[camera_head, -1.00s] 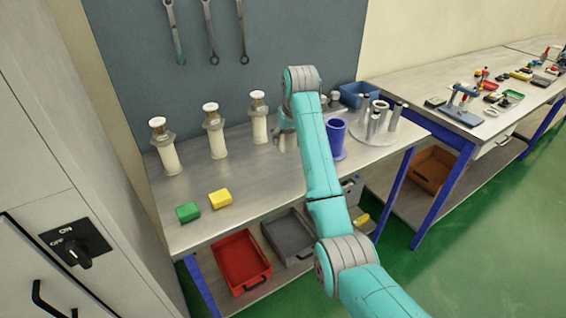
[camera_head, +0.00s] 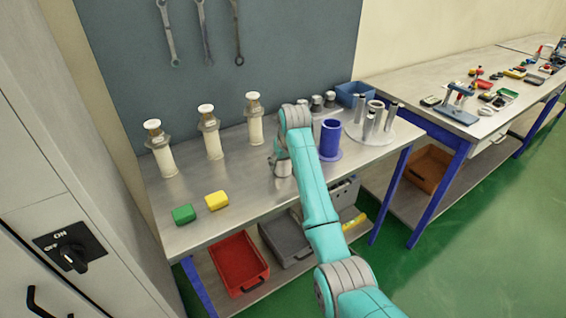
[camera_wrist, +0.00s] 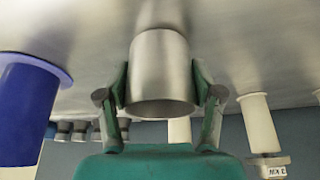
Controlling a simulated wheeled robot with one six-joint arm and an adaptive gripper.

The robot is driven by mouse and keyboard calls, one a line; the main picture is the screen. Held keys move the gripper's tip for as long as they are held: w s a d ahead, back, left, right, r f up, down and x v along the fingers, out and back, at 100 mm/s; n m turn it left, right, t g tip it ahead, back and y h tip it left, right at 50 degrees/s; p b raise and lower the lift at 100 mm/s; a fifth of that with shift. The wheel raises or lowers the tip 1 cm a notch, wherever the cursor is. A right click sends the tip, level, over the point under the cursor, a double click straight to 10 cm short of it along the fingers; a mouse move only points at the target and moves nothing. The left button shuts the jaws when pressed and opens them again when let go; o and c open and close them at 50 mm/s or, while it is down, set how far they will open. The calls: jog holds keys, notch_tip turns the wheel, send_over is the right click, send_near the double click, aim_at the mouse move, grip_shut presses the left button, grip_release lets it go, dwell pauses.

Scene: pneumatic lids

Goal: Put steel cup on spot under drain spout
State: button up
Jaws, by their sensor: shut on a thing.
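A steel cup (camera_wrist: 160,75) is between the two green fingers of my gripper (camera_wrist: 162,90) in the wrist view, with a finger pad against each side. In the head view, the cup (camera_head: 283,168) shows partly beside my arm, over the middle of the workbench (camera_head: 240,195). My gripper (camera_head: 278,158) is mostly hidden by the arm there. I cannot tell whether the cup touches the bench top. I cannot make out the drain spout or the spot under it in either view.
Three white cylinders with metal tops, one of them the middle cylinder (camera_head: 213,144), stand along the back left. A blue cylinder (camera_head: 330,140) stands right of my arm. Green (camera_head: 184,214) and yellow (camera_head: 217,200) blocks lie at the front left. Bench space between blocks and cup is clear.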

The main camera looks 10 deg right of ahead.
jog(key=shift+f, duration=0.1)
jog(key=o, duration=1)
jog(key=shift+o, duration=0.8)
